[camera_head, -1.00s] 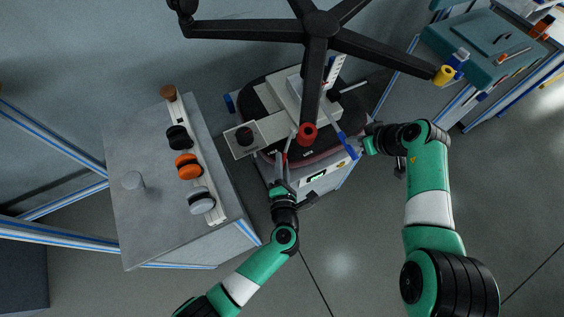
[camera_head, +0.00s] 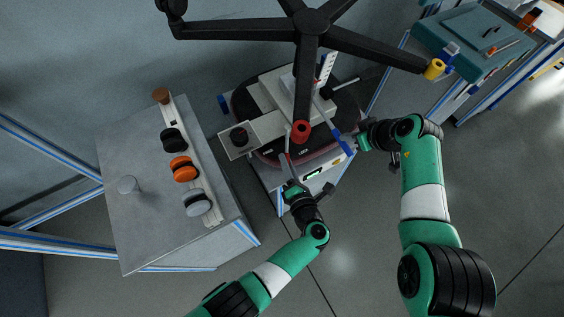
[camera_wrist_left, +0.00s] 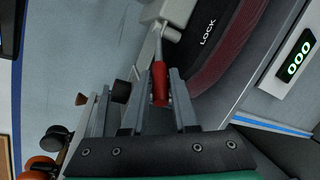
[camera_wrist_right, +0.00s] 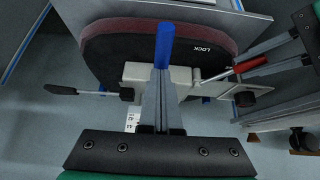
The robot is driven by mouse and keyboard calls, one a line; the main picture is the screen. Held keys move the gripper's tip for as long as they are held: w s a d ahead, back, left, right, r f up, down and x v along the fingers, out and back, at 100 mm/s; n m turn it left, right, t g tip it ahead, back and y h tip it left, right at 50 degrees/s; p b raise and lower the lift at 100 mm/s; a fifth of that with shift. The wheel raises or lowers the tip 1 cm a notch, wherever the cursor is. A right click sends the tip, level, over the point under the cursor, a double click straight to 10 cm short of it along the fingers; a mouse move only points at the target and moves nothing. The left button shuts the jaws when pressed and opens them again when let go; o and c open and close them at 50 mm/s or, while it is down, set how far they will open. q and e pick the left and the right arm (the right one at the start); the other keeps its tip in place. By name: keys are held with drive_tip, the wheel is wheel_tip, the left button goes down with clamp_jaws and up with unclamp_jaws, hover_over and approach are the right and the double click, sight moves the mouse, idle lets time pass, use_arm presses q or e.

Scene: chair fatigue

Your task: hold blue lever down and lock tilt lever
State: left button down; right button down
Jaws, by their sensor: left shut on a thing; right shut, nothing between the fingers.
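The blue lever (camera_head: 343,146) sticks out on the right side of the mechanism on the dark round seat plate (camera_head: 335,150). My right gripper (camera_head: 360,142) is at its end; in the right wrist view its fingers (camera_wrist_right: 161,95) are shut together and empty, with the blue handle (camera_wrist_right: 165,45) at their tips. Whether they touch it I cannot tell. The red-handled tilt lever (camera_head: 284,160) is on the left, near a LOCK label. My left gripper (camera_head: 287,178) is shut on it; in the left wrist view the red handle (camera_wrist_left: 160,84) lies between the fingers (camera_wrist_left: 158,100).
A black five-arm chair base (camera_head: 318,22) with a red-ended column (camera_head: 301,131) stands over the mechanism. A grey table (camera_head: 130,225) at left holds several casters (camera_head: 185,168). A display (camera_head: 314,174) reads 000. A teal case (camera_head: 470,45) stands at back right.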

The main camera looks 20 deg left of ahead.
use_arm(q)
drive_tip(key=shift+d+f, duration=0.15)
drive_tip(key=shift+f, duration=0.1)
drive_tip(key=c, duration=0.7)
unclamp_jaws()
drive_tip(key=shift+r+y, duration=0.1)
drive_tip(key=shift+y, duration=0.2)
drive_tip(key=shift+s+d, duration=0.1)
drive_tip(key=v, duration=1.1)
drive_tip(key=shift+s+d+r, duration=0.25)
drive_tip(key=shift+r, duration=0.05)
